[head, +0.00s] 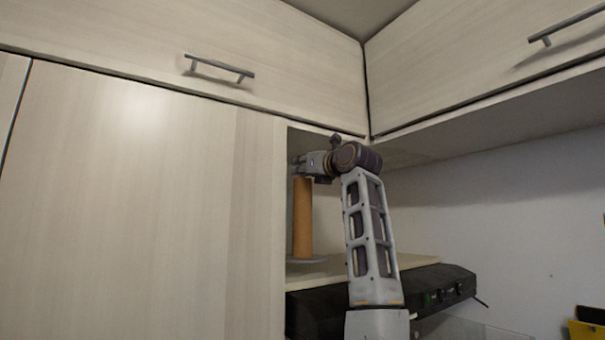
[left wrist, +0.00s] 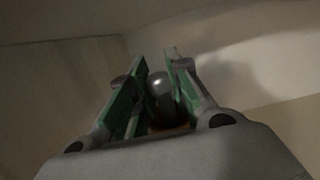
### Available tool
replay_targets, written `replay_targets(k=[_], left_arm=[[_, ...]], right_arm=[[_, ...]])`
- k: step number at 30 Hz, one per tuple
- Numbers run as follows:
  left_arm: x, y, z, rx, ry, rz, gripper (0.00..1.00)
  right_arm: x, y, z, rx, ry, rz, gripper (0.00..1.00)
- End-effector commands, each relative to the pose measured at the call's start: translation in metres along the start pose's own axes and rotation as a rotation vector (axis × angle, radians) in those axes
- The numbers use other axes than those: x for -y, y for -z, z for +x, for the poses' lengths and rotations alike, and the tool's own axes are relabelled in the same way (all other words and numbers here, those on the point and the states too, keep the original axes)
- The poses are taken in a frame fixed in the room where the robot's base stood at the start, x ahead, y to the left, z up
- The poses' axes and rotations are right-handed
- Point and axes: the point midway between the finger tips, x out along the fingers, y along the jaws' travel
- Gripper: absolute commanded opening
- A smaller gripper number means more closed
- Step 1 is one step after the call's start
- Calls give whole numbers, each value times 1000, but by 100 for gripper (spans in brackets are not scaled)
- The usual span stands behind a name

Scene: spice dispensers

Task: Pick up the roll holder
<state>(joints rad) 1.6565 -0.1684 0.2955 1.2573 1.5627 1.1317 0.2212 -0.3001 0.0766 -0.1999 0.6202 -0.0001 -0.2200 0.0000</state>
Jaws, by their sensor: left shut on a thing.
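The roll holder (head: 303,218) is an upright brown cylinder on a grey round base (head: 306,261), seen in the head view on a shelf beside the tall cabinet side. My left gripper (head: 297,167) is at its top, shut on it. In the left wrist view the two green-padded fingers (left wrist: 158,88) close around a shiny rounded knob (left wrist: 160,84), with a bit of orange-brown below it. The fingers hide the top of the holder in the head view. The base appears at shelf level; I cannot tell whether it touches the shelf. My right gripper is not in view.
The shelf board (head: 350,268) lies above a black appliance (head: 440,288). Closed upper cabinets (head: 200,40) with bar handles (head: 219,68) hang overhead. A tall cabinet panel (head: 140,200) stands close at the left. A yellow object (head: 586,330) is at the lower right.

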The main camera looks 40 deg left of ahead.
Motion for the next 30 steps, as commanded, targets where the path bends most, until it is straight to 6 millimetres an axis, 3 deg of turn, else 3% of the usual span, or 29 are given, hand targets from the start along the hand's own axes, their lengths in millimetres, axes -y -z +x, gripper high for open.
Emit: replay_targets(k=[11,30], left_arm=[[0,-7,-32,2,1,-2,0],[0,-25,-148,2,2,-2,0]], right_arm=[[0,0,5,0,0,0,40],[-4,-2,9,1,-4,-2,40]])
